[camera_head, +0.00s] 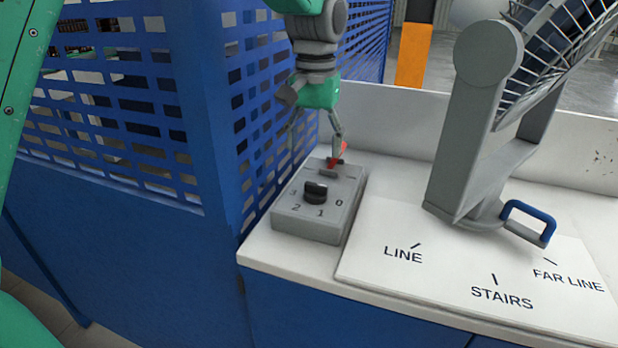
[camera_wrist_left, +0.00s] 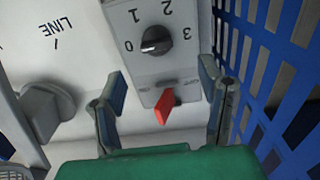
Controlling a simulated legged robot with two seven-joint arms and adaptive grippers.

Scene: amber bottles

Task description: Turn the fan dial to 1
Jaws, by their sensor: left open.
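A grey control box (camera_head: 312,226) sits at the left end of the white counter. Its black fan dial (camera_head: 316,191) has 0, 1, 2 and 3 around it. In the left wrist view the dial (camera_wrist_left: 155,41) has a pale mark that appears to point toward 0. A red lever (camera_wrist_left: 165,105) is at the box's back end. My left gripper (camera_wrist_left: 163,84) is open, its fingers on either side of the lever with visible gaps. In the head view the left gripper (camera_head: 315,130) hangs over the back of the box, behind the dial. My right gripper is not in view.
A grey fan stand (camera_head: 462,140) with a wire cage and a blue handle (camera_head: 530,220) stands right of the box. Its white plate (camera_head: 430,285) reads LINE, STAIRS and FAR LINE. A blue perforated panel (camera_head: 215,130) rises close along the box's left side.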

